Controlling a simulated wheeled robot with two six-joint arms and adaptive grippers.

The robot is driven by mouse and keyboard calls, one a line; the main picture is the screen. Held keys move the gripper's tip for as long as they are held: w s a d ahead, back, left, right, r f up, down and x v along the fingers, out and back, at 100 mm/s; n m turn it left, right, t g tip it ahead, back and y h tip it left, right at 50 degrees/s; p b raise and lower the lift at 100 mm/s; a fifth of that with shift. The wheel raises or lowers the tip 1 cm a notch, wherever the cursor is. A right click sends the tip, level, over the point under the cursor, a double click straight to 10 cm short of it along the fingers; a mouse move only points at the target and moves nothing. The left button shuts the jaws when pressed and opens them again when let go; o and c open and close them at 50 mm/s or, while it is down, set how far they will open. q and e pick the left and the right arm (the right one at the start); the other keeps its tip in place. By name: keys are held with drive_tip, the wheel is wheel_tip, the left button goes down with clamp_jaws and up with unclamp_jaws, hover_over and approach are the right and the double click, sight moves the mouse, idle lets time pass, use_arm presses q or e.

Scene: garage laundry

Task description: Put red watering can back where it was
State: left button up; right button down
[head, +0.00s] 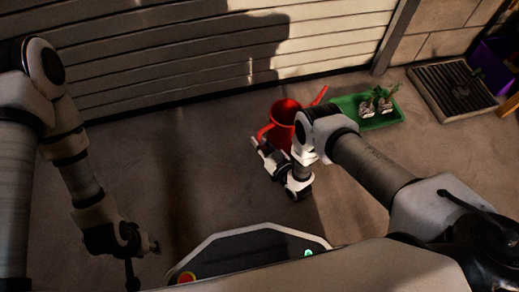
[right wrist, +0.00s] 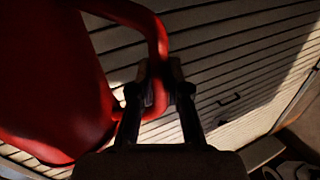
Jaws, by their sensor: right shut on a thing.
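The red watering can (head: 284,117) is in front of the garage door in the head view, its spout pointing up to the right. My right gripper (head: 258,147) is at its near left side. In the right wrist view the can's red body (right wrist: 50,80) fills the left, and my right gripper (right wrist: 158,88) is shut on its curved handle (right wrist: 158,35). I cannot tell whether the can's base touches the floor; my arm hides part of it. My left gripper (head: 145,263) is low on the left, its fingers apart and empty.
Further right are a dark grated mat (head: 452,90) and a purple bin (head: 492,65). The slatted garage door (head: 180,50) stands behind. Floor left of the can is clear.

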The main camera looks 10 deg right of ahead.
wheel_tip(320, 180, down, 4)
drive_tip(key=b, duration=0.2)
drive_tip(key=shift+w+r+b, duration=0.1)
drive_tip(key=shift+w+b, duration=0.05)
drive_tip(key=shift+b, duration=0.2)
drive_tip(key=shift+r, duration=0.25)
drive_tip(key=shift+f, duration=0.1)
drive_tip(key=c, duration=1.6)
unclamp_jaws()
drive_tip(key=shift+f, duration=0.15)
drive_tip(key=o, duration=0.5)
drive_tip(key=shift+c, duration=0.2)
